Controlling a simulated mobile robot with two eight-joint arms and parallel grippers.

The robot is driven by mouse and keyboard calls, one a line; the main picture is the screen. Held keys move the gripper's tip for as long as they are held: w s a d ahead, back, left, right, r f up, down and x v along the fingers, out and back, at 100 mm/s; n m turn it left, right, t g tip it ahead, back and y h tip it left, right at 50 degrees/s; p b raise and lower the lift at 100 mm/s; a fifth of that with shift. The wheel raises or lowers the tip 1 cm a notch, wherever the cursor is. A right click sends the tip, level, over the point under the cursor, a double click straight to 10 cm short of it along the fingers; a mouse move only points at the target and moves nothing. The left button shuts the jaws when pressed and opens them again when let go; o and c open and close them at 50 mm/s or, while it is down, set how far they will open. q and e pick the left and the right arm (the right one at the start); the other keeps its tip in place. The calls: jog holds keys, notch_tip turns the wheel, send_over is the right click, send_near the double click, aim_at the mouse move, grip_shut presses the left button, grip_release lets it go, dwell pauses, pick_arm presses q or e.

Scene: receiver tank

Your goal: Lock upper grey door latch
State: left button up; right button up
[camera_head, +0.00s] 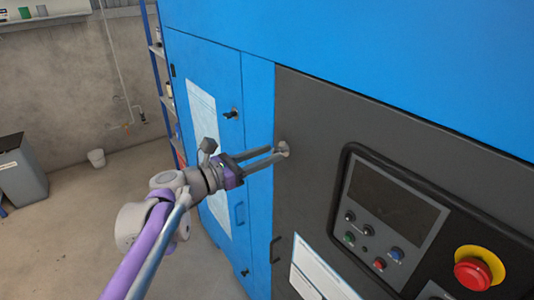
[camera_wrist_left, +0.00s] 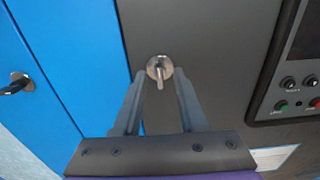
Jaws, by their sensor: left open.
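The upper grey door latch (camera_head: 284,147) is a small silver round latch on the dark grey door (camera_head: 312,120), near its left edge. In the left wrist view, the latch (camera_wrist_left: 159,68) has a short handle pointing down. My left gripper (camera_head: 275,154) is open and reaches the latch from the left. In the wrist view, the fingertips of the left gripper (camera_wrist_left: 158,75) lie on either side of the handle, with a gap visible on both sides. I cannot tell how deep the handle sits between them. My right gripper is not in view.
A control panel (camera_head: 392,215) with a screen and buttons is right of the latch, with a red emergency stop (camera_head: 473,273) beyond. The blue door (camera_head: 215,85) at left has a black latch (camera_head: 230,114). A dark handle (camera_head: 274,249) sits lower on the grey door.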

pick_arm(q)
jog(key=shift+w+d, duration=0.2)
jog(key=shift+d, duration=0.05)
grip_shut()
